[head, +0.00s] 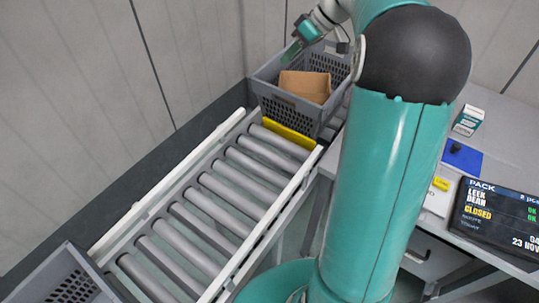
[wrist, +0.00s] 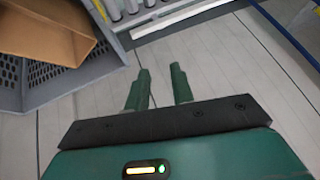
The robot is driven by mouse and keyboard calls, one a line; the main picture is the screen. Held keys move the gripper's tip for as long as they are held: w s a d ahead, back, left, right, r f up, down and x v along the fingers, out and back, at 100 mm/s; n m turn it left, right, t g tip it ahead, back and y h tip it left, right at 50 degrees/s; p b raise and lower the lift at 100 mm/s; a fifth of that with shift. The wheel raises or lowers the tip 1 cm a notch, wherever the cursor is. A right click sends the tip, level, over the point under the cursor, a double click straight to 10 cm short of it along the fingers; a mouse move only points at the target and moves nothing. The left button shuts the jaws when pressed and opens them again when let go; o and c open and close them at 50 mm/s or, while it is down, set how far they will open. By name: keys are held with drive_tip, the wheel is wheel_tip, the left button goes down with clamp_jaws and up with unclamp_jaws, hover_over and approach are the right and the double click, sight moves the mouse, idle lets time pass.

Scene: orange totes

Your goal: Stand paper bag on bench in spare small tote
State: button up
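A brown paper bag or carton (head: 304,86) is inside a grey mesh-walled tote (head: 288,108) at the far end of the roller conveyor. I cannot tell whether it stands upright or leans. In the wrist view the brown bag (wrist: 45,30) and the tote (wrist: 62,82) are at the upper left, apart from my fingers. My gripper (wrist: 160,80) is open, with an empty gap between its two green fingers. In the head view my gripper (head: 291,50) is above the back left rim of that tote. No other paper bag shows on the bench.
The roller conveyor (head: 215,200) is empty, with a yellow stop (head: 288,138) at its far end. Another grey tote (head: 68,280) is at the lower left. The bench at right holds a small carton (head: 468,120), a blue pad (head: 461,158) and a display (head: 497,215).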

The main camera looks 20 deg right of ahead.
drive_tip(key=s+a+r+m+h, duration=0.2)
drive_tip(key=s+a+m+h, duration=0.15)
drive_tip(key=s+a, duration=1)
drive_tip(key=s+a+f+m+h, duration=0.1)
drive_tip(key=s+a+f, duration=0.1)
drive_tip(key=s, duration=0.5)
drive_tip(key=s+a+f+m+t+h, duration=0.1)
drive_tip(key=s+a+f, duration=0.2)
drive_tip(key=s, duration=0.3)
drive_tip(key=shift+s+a+m+t, duration=0.2)
drive_tip(key=shift+s+m+t, duration=0.1)
drive_tip(key=shift+s+m, duration=0.1)
drive_tip(key=shift+h, duration=0.25)
